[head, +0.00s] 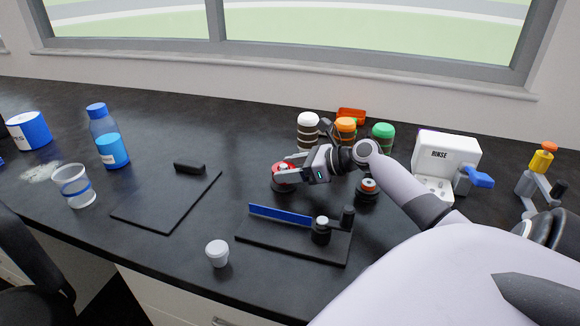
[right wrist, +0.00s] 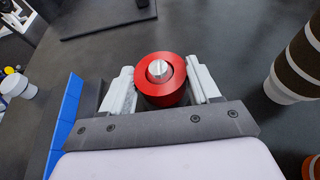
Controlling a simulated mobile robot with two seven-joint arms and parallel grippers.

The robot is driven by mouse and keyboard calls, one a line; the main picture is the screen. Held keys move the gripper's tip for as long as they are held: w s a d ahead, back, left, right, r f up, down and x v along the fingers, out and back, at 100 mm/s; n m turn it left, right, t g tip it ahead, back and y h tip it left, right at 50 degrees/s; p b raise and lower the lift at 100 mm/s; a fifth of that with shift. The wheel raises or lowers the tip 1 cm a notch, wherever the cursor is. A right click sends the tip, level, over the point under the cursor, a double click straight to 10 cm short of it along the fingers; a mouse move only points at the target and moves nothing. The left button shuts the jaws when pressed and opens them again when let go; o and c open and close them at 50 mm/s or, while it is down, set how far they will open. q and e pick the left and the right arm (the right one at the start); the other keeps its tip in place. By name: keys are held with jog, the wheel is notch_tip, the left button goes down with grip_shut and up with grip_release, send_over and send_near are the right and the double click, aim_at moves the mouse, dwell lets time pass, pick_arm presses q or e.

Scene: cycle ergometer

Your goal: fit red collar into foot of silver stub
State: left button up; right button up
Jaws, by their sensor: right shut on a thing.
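In the right wrist view, the red collar (right wrist: 150,95) is a thick red ring between the two pale fingers of my right gripper (right wrist: 162,75). A short silver stub (right wrist: 158,69) shows in the middle of the ring, with red around it. Its foot is hidden, so I cannot tell how it sits in the collar. In the head view, my right gripper (head: 284,168) is shut on the red collar (head: 281,167), low over the black worktop behind the blue-edged board. My left gripper is not in view.
Right of the gripper stands a dark round piece with a red band (head: 368,188). Behind are white-, orange- and green-capped jars (head: 383,137) and a white RINSE box (head: 446,155). In front are the blue-edged board (head: 270,238) and a small white cup (head: 217,252).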

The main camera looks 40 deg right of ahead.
jog(key=shift+f, duration=0.7)
jog(key=o, duration=1.2)
jog(key=shift+s, duration=0.1)
jog(key=shift+v, duration=3.5)
jog(key=shift+b, duration=0.3)
